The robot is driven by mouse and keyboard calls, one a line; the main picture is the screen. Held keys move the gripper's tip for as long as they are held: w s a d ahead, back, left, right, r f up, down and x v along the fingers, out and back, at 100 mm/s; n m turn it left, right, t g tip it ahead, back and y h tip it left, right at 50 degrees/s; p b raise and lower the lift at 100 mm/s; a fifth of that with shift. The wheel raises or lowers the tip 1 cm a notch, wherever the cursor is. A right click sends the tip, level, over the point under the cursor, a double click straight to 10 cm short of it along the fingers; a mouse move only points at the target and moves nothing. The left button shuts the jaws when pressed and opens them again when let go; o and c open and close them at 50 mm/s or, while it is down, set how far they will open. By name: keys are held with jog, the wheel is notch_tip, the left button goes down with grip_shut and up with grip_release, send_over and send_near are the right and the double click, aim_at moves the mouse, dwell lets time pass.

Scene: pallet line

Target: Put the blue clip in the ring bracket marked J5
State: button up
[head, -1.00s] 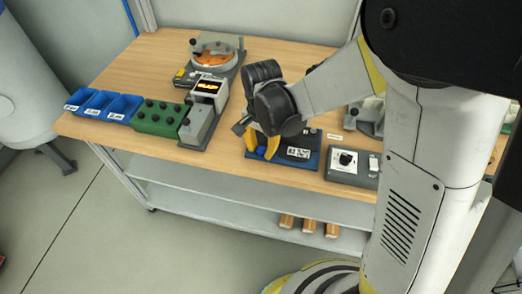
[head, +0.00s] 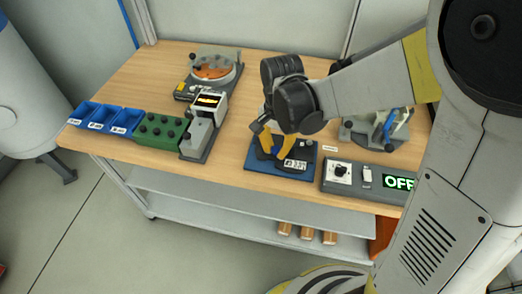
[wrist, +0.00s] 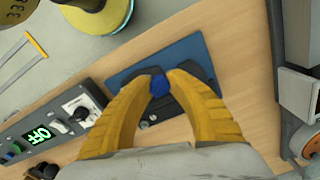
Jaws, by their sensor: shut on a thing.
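The blue clip (wrist: 159,86) is a small blue piece pinched between the two yellow fingertips of my gripper (wrist: 160,82) in the wrist view. In the head view my gripper (head: 273,153) points down over a blue base plate (head: 255,163) with a dark fixture on it. That plate also shows behind the clip in the wrist view (wrist: 187,47). My fingers hide much of the fixture, and I cannot tell whether the clip touches it. A white label (head: 295,164) on the fixture is too small to read. I cannot make out the J5 marking.
A control panel (head: 358,191) with a knob and an OFF display is to the right of the plate. A grey device with a lit display (head: 208,101), a green block (head: 160,131) and blue bins (head: 103,117) are to the left. A grey clamp fixture (head: 372,133) stands behind right.

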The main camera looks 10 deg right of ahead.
jog(key=s+d+r+p, duration=0.2)
jog(key=d+r, duration=0.2)
jog(key=d, duration=0.3)
jog(key=w+f+n, duration=0.1)
jog(key=f+n, duration=0.1)
jog(key=w+d+f+n+b, duration=0.1)
jog(key=w+f+n, duration=0.1)
jog(key=w+d+f+n+b, duration=0.1)
jog(key=w+f+n, duration=0.1)
jog(key=shift+f+n, duration=0.1)
jog(key=shift+n, duration=0.3)
jog(key=shift+w+f+n, duration=0.2)
jog(key=shift+n, duration=0.1)
